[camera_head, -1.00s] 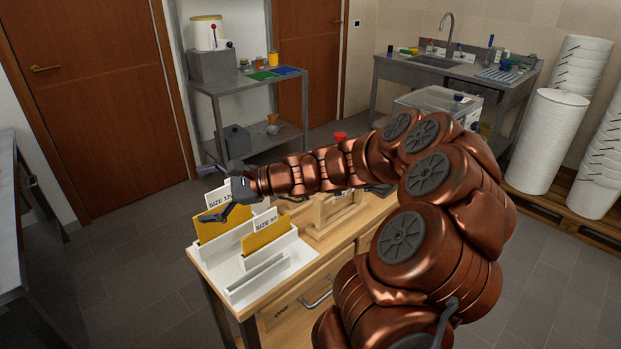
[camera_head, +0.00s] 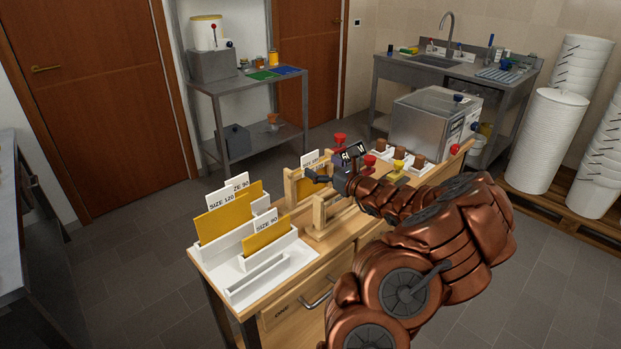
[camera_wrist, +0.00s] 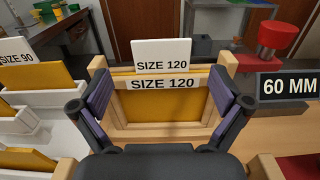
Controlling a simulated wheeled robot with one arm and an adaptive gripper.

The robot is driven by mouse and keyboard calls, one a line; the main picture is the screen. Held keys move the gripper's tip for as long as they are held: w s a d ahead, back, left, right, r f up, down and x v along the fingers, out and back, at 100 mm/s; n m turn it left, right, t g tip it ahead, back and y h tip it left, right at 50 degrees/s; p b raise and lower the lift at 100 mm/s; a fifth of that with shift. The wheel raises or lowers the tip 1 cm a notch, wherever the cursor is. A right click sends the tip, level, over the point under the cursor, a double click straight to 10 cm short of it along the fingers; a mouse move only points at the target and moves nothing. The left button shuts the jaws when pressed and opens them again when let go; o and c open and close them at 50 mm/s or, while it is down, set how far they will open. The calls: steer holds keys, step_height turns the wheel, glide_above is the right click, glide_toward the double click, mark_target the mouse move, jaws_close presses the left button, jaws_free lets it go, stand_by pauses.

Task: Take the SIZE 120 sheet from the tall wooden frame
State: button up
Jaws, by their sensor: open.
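The tall wooden frame (camera_head: 290,188) stands on the wooden table, right of the white rack. In the wrist view, a SIZE 120 plate crosses the frame (camera_wrist: 160,131). The yellow SIZE 120 sheet (camera_wrist: 160,110) stands upright in it, its white SIZE 120 tag (camera_wrist: 162,55) above the top; in the head view the tag (camera_head: 310,158) also shows. My gripper (camera_head: 318,178) is open and empty at the frame. In the wrist view its dark fingers with purple pads (camera_wrist: 160,92) spread toward the two sides of the frame. I cannot tell whether they touch it.
The white rack (camera_head: 240,278) at left holds yellow sheets tagged SIZE 120 and SIZE 90. A lower wooden frame (camera_head: 320,222) stands in front of the tall one. A 60 MM sign (camera_wrist: 288,86) and red and yellow knobbed pieces (camera_head: 369,162) are close at right.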

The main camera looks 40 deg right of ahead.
mark_target(311, 159)
steer(key=shift+w+d+p, duration=0.2)
steer(key=shift+w+p, duration=0.9)
steer(key=shift+w, duration=1.55)
steer(key=shift+c, duration=0.3)
steer(key=c, duration=1.3)
steer(key=shift+o, duration=0.2)
